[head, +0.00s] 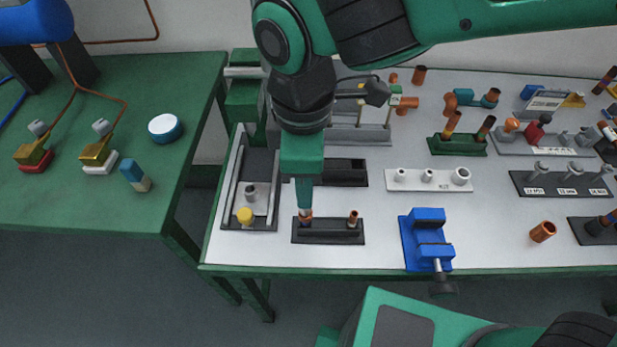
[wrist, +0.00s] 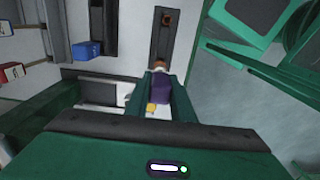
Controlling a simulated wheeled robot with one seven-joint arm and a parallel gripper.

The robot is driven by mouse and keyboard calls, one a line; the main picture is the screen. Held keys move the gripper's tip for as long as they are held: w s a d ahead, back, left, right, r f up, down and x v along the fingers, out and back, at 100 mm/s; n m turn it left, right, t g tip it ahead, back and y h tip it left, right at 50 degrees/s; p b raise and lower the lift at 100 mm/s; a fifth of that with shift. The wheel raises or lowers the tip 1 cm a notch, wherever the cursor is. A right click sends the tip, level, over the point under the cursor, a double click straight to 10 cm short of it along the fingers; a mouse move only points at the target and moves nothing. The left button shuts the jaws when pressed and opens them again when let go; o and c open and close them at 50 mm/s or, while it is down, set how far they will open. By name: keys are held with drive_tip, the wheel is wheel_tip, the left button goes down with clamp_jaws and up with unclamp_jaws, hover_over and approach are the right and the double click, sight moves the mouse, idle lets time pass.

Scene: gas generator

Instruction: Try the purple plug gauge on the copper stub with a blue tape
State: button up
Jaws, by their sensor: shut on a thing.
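My gripper (head: 304,207) points down over the left end of a black holder (head: 336,238) near the table's front edge. In the wrist view its fingers (wrist: 160,92) are shut on the purple plug gauge (wrist: 160,90). The gauge's tip is lined up with a copper stub (head: 306,216) in that holder, which shows just beyond the gauge in the wrist view (wrist: 158,63). Whether they touch or the gauge is inside, I cannot tell. A second copper stub (head: 353,217) stands at the holder's right end. Blue tape is not clearly visible on either stub.
A grey tray (head: 233,215) with a yellow-topped piece (head: 245,215) stands to the left. A blue vise (head: 427,240) stands to the right, with a loose copper ring (head: 542,231) beyond it. A white three-socket block (head: 428,180) lies behind the vise.

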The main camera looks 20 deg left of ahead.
drive_tip(key=shift+r, duration=0.5)
drive_tip(key=shift+r, duration=2)
drive_tip(key=shift+w, duration=0.1)
